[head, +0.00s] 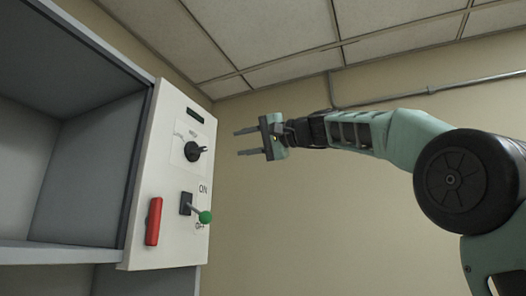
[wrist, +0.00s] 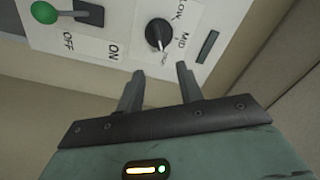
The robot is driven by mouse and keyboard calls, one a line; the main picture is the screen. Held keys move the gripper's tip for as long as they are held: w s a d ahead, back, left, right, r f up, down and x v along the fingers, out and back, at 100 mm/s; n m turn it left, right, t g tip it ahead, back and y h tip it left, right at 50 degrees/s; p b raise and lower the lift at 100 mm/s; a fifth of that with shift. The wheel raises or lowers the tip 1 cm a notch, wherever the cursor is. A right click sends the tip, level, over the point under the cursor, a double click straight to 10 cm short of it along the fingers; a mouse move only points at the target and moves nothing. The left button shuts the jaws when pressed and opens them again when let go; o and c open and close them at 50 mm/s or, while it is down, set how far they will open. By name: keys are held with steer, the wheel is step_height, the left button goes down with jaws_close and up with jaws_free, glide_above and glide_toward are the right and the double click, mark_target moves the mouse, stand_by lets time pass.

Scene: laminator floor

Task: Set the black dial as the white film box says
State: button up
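The black dial (head: 193,152) sits on a white plate on the front of the pale control panel. In the wrist view the dial (wrist: 157,33) shows beyond my fingertips, with the words LOW and MID beside it. A pale mark shows on the dial, but I cannot tell surely which setting it points to. My gripper (head: 238,143) is open and empty, to the right of the dial and apart from it. In the wrist view my gripper (wrist: 160,76) has its two fingers spread. The white film box is not in view.
Below the dial is a lever with a green knob (head: 205,217), marked ON and OFF. A red handle (head: 153,221) is on the panel's lower left. A small dark display (head: 195,115) is above the dial. Grey open shelving (head: 100,160) stands left.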

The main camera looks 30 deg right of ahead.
steer(key=b+v, duration=0.1)
steer(key=v, duration=0.4)
steer(key=shift+s, duration=0.1)
stand_by(0.4)
